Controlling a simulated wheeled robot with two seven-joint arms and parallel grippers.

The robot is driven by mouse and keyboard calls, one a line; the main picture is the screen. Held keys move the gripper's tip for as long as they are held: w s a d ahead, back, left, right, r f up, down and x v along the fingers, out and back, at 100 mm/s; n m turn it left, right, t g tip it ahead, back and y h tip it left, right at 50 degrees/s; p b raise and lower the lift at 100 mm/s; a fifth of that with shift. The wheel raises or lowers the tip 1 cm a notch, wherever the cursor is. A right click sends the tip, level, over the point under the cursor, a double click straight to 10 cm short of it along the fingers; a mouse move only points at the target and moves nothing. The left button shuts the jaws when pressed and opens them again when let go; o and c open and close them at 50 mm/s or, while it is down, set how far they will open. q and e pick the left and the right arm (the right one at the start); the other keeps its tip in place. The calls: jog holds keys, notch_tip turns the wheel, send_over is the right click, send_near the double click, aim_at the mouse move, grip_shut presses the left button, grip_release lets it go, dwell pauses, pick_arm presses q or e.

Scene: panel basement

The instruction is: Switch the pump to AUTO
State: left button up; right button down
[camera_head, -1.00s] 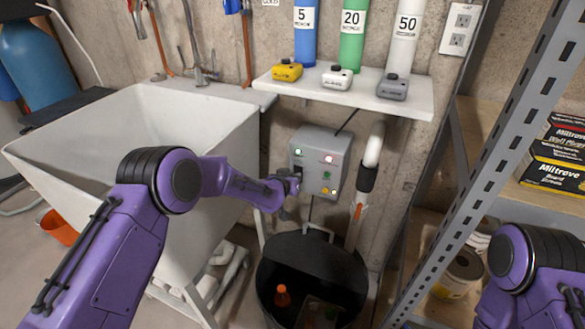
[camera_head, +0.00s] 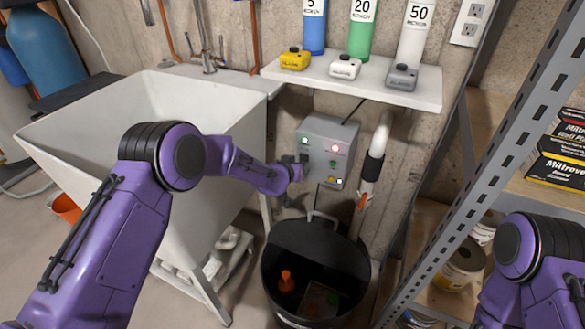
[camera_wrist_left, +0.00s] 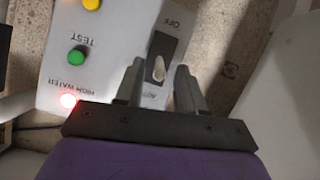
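The grey pump control box (camera_head: 328,152) is on the wall behind the black bin; it also shows upside down in the left wrist view (camera_wrist_left: 95,40). Its black switch plate (camera_wrist_left: 180,42) reads OFF at the picture's top, with partly hidden lettering at the lower end. The pale switch lever (camera_wrist_left: 158,68) lies between my left gripper's fingers (camera_wrist_left: 159,72), which are apart on either side of it; contact is unclear. In the head view, my left gripper (camera_head: 298,170) is at the box's left side. My right arm is at lower right, its gripper out of frame.
A red HIGH WATER light (camera_wrist_left: 69,100) glows beside a green TEST button (camera_wrist_left: 77,56). A shelf (camera_head: 350,83) overhangs the box. A white sink (camera_head: 95,125) stands left, a black bin (camera_head: 315,245) below, a white pipe (camera_head: 376,145) and metal rack (camera_head: 480,150) right.

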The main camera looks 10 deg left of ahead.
pick_arm(q)
jog(key=v, duration=0.9)
jog(key=shift+p, duration=0.3)
jog(key=shift+w+d, duration=0.1)
jog(key=s+a+f+n+g+y+p, duration=0.1)
jog(key=s+a+f+n, duration=0.2)
jog(key=s, duration=0.4)
jog(key=s+a+f+n+g+y+p, duration=0.1)
jog(key=s+a+f+y+p, duration=0.15)
jog(key=s+f, duration=0.35)
jog(key=s+a+f+n+g+y, duration=0.1)
jog(key=s+a+f+n+g, duration=0.15)
jog(key=s, duration=0.55)
jog(key=s+a+f+g+p, duration=0.1)
jog(key=s+a+g+p, duration=0.1)
jog(key=s, duration=0.9)
jog(key=s+a+f+g+y+p, duration=0.1)
jog(key=s+a+g+p, duration=0.1)
jog(key=s, duration=1)
jog(key=shift+a+f+p, duration=0.2)
jog(key=shift+a+p, duration=0.1)
jog(key=shift+a, duration=0.45)
